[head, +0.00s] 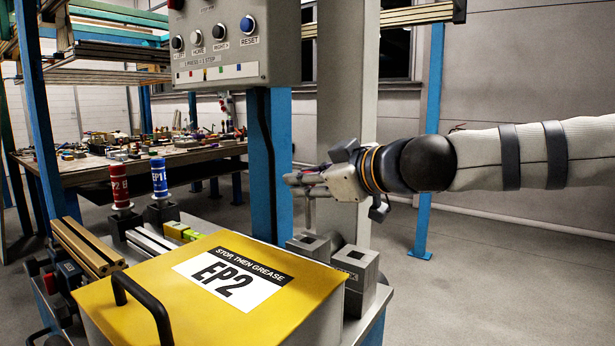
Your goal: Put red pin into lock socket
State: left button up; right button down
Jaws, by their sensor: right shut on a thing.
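A red pin (120,187) with white lettering stands upright in a dark block at the left, beside a blue pin (159,178) marked EP1. My right gripper (298,180) is far to the right of the red pin. It is shut on a thin grey rod (309,212) that hangs down above a grey socket block (309,243). The top of the rod is hidden in the fingers, and I cannot tell whether its lower end touches the block. A second grey socket block (357,259) stands to its right; its small label is unreadable. My left gripper is not in view.
A yellow box (135,288) labelled EP2, with a black handle (143,302), fills the front. A control panel (234,45) on a blue post (270,170) stands behind. A cluttered workbench (175,155) is at the back left. The floor at right is clear.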

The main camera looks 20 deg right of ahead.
aim_at(309, 212)
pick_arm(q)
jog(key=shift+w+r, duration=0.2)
pick_arm(e)
jog(key=shift+f, duration=0.15)
jog(key=shift+f, duration=0.1)
dwell(0.5)
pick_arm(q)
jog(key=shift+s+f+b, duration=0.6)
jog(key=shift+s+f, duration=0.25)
pick_arm(e)
jog(key=shift+f, duration=1.9)
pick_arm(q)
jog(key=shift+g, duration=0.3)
pick_arm(e)
jog(key=shift+f+b, duration=0.4)
jog(key=shift+f, duration=0.6)
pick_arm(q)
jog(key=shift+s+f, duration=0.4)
pick_arm(e)
jog(key=c, duration=1.3)
grip_release()
jog(key=shift+o, duration=0.7)
